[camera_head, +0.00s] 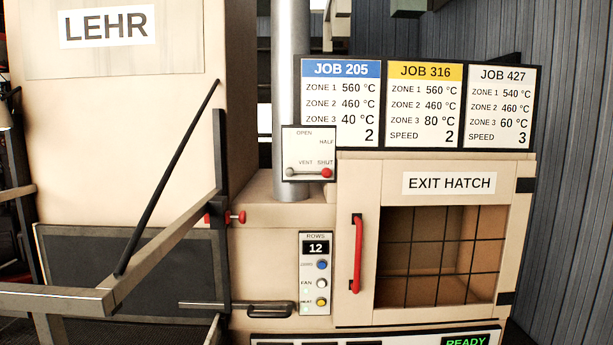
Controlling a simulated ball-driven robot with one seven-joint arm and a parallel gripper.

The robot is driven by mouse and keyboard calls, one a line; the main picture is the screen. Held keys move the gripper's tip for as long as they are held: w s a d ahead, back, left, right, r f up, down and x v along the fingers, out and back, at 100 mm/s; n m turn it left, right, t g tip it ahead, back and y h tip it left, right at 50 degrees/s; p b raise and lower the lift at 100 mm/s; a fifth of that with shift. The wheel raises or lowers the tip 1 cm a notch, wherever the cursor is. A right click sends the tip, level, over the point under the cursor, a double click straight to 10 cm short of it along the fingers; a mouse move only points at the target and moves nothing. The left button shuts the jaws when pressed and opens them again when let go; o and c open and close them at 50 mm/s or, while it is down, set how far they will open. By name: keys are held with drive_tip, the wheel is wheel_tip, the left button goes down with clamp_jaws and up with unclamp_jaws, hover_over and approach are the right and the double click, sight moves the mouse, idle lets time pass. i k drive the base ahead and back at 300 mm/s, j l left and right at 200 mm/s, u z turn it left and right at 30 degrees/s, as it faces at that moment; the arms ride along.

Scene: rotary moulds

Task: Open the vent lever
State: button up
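The vent lever (308,174) is a thin bar on a small white plate (309,147) fixed in front of a grey vertical pipe. Its grey pivot is at the plate's lower left and its red knob (327,173) is at the lower right. The bar lies about level, with the knob just under the word SHUT. OPEN is printed at the plate's upper left and HALF at its right, above SHUT. My gripper is not in the picture, so its opening and its distance from the lever cannot be seen.
The exit hatch (448,185) with a red upright handle (357,254) is closed at the right. A ROWS panel (315,275) with buttons sits below the plate. Job boards (425,105) stand behind at the right. A metal rail (165,240) and slanted black rod (168,178) cross the left foreground.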

sight(327, 171)
drive_tip(key=i+j+z, duration=0.75)
drive_tip(key=i+j, duration=0.2)
drive_tip(key=i+j+z, duration=0.4)
drive_tip(key=j, duration=0.3)
drive_tip(key=i+j, duration=0.2)
drive_tip(key=i, duration=0.25)
